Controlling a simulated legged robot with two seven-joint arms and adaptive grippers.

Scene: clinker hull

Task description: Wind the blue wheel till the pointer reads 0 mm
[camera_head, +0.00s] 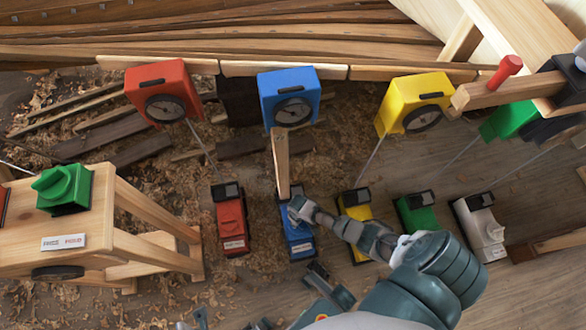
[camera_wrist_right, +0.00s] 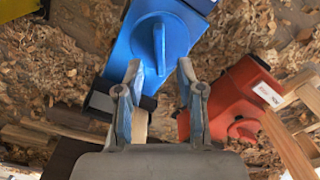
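The blue box with the blue wheel (camera_wrist_right: 158,45) sits low on the floor; the wheel is a round knob with a raised grip bar. In the head view the blue box (camera_head: 298,242) is partly hidden by my right gripper (camera_head: 298,208). In the wrist view my right gripper (camera_wrist_right: 161,72) is open, its fingertips either side of the bar's lower end, with gaps on both sides. I cannot tell their depth. The blue gauge (camera_head: 288,92) hangs above with a round dial (camera_head: 294,111); its pointer is too small to read.
The red box (camera_head: 231,222) stands left of the blue one, and the yellow box (camera_head: 357,236) right. Green (camera_head: 416,214) and white (camera_head: 480,228) boxes follow. A wooden strut (camera_head: 281,160) runs down near the blue box. A wooden bench (camera_head: 100,215) stands at left.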

